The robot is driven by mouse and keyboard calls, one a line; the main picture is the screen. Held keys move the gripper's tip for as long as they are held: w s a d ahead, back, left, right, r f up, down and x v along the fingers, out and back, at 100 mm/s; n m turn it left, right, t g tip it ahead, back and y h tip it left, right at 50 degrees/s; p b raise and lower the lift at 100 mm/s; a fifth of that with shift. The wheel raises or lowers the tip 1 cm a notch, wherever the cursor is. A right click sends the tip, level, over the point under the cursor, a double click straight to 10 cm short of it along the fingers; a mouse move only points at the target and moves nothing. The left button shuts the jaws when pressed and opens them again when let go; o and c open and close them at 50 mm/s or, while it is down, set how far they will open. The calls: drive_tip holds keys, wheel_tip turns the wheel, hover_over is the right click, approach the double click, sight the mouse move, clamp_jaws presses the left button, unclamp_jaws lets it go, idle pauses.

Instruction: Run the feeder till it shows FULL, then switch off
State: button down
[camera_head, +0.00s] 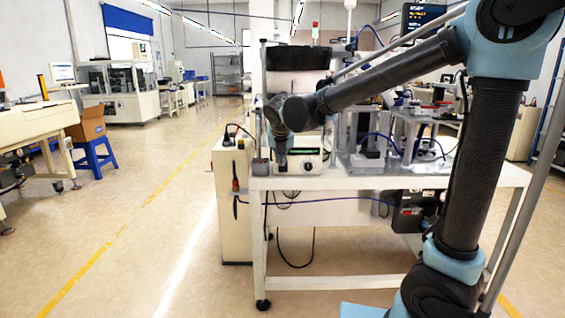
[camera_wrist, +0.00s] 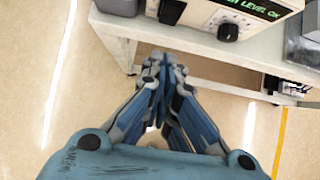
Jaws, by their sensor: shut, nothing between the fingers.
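The feeder's control box (camera_head: 303,161) stands at the front edge of the white workbench, with a green display strip and a dial. In the wrist view the box (camera_wrist: 205,14) shows at the top. Its display (camera_wrist: 252,8) reads "LEVEL OK" in green, its left part cut off. A round black dial (camera_wrist: 228,31) sits below the display, and a dark switch (camera_wrist: 172,11) is left of the dial. My gripper (camera_wrist: 165,62) is shut and empty, its fingertips below the switch in the picture and apart from the box. The head view shows my gripper (camera_head: 281,168) near the box's left side.
A small grey container (camera_head: 260,167) stands left of the box. The white workbench (camera_head: 350,183) carries fixtures and blue hoses further right. A beige cabinet (camera_head: 229,200) with a red-handled tool stands left of the bench. The floor (camera_head: 150,240) further left is clear.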

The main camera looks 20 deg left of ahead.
sight(282, 169)
drive_tip(key=x, duration=0.7)
drive_tip(key=w+x, duration=0.1)
drive_tip(key=x, duration=0.2)
drive_tip(key=shift+w+a+r, duration=0.15)
drive_tip(key=shift+w+a, duration=0.05)
drive_tip(key=shift+w, duration=0.05)
drive_tip(key=shift+w+a+f, duration=0.2)
drive_tip(key=shift+w+f, duration=0.05)
drive_tip(key=shift+w, duration=0.35)
drive_tip(key=shift+d, duration=0.1)
